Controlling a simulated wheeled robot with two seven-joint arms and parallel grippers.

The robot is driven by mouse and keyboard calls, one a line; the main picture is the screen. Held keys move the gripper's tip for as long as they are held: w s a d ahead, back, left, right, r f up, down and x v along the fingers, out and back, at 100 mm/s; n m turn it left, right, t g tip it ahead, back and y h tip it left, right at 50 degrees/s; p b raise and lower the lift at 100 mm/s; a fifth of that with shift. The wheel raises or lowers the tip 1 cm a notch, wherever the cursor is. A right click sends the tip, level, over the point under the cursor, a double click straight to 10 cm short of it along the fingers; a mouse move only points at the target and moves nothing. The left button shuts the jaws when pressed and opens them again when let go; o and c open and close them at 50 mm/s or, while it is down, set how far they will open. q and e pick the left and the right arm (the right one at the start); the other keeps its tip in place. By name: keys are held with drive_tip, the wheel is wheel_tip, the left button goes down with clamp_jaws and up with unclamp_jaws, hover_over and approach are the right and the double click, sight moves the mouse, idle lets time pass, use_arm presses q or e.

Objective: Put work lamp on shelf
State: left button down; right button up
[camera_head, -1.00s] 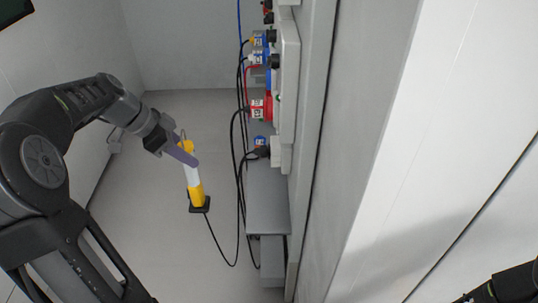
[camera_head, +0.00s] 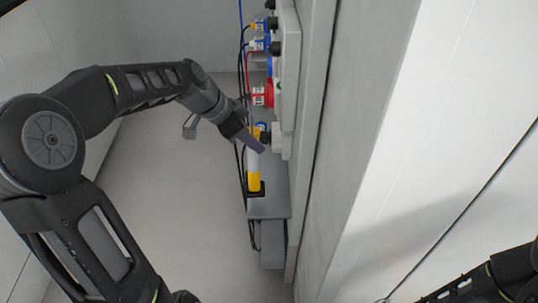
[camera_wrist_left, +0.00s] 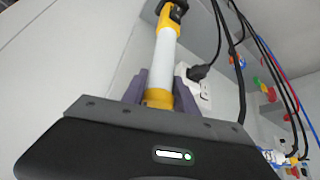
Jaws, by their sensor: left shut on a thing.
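The work lamp (camera_head: 254,172) is a white tube with yellow ends and a black foot. My left gripper (camera_head: 258,145) is shut on it near its upper part and holds it upright. In the left wrist view the lamp (camera_wrist_left: 164,62) stands between the purple-grey fingers, with a black end at the top of the picture. The grey shelf (camera_head: 275,203) sticks out from the wall unit. In the head view the lamp's foot overlaps the shelf's left edge; I cannot tell whether it touches. My right arm shows at the lower right, its fingertips not in view.
Red and blue plugs (camera_head: 262,96) with hanging cables are on the wall unit just above the shelf. In the left wrist view a black plug sits in a white socket (camera_wrist_left: 190,88) close to the lamp. A grey box (camera_head: 271,245) is below the shelf. The floor to the left is clear.

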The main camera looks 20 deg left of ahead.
use_arm(q)
drive_tip(key=shift+w+d+f+p, duration=0.15)
drive_tip(key=shift+w+d+f, duration=0.3)
drive_tip(key=shift+d+f, duration=0.4)
drive_tip(key=shift+w+d+f+p, duration=0.15)
drive_tip(key=shift+w+d+f, duration=0.25)
drive_tip(key=shift+d+f, duration=0.35)
drive_tip(key=shift+d, duration=0.1)
wheel_tip(320, 180, down, 4)
drive_tip(key=shift+d+r, duration=0.1)
drive_tip(key=shift+d, duration=0.05)
drive_tip(key=c, duration=0.9)
unclamp_jaws()
drive_tip(key=shift+c, duration=0.2)
